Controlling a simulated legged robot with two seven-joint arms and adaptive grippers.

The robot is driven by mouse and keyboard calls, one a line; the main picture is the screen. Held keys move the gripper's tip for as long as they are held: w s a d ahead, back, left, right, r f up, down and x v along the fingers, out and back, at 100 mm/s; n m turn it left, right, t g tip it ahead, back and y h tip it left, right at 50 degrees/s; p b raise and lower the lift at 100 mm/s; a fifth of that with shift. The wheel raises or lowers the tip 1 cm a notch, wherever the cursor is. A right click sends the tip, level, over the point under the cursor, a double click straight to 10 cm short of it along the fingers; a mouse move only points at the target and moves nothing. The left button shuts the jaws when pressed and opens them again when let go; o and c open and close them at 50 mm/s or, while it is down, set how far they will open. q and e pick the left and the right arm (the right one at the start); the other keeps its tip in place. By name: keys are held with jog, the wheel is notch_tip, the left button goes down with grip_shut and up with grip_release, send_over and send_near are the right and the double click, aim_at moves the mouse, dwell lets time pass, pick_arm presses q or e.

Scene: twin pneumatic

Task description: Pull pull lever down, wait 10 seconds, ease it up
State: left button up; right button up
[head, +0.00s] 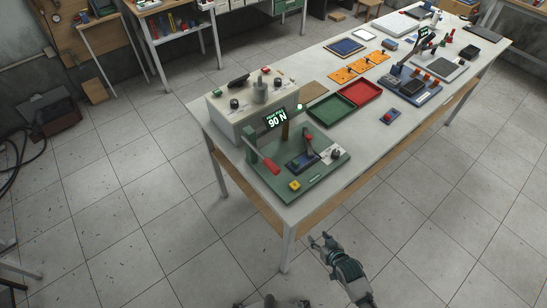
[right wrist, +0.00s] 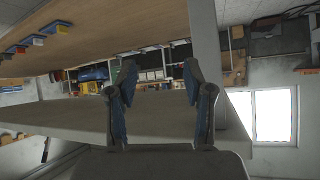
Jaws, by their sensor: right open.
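A green press station (head: 315,181) sits on the near end of the long table. A lever with a red grip (head: 271,167) slants down toward the front at its left side. A second red-tipped handle (head: 309,136) stands near its middle. My right gripper (head: 320,240) is open and empty, below and in front of the table's near edge, well apart from the levers. In the right wrist view its two fingers (right wrist: 161,88) are spread with nothing between them. My left gripper (head: 271,302) shows only partly at the bottom edge; its jaw state is unclear.
A grey control box (head: 228,124) stands behind the station. Red and green trays (head: 360,93), orange plates (head: 343,75) and a second station (head: 413,88) lie farther along the table (head: 367,131). The table edge and leg are close to my right gripper. The floor in front is clear.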

jog(key=w+a+r+n+t+y, duration=0.1)
jog(key=a+r+y, duration=0.1)
jog(key=r, duration=0.6)
jog(key=w+a+r+t+y, duration=0.1)
jog(key=a+r+t, duration=0.1)
jog(key=r, duration=0.7)
jog(key=n+t+y+p, duration=0.1)
jog(key=t+y, duration=0.1)
jog(key=y, duration=0.2)
send_near(275, 170)
jog(key=x, duration=0.4)
jog(key=p+x, duration=0.1)
jog(key=x, duration=0.4)
jog(key=f+p+x, duration=0.1)
jog(key=x, duration=0.3)
jog(key=shift+w+f, duration=0.1)
jog(key=shift+w, duration=0.25)
pick_arm(q)
jog(key=r, duration=0.1)
jog(key=s+r, duration=0.1)
jog(key=r, duration=0.1)
jog(key=shift+s+a+r, duration=0.15)
pick_arm(e)
jog(key=shift+c, duration=0.3)
grip_shut()
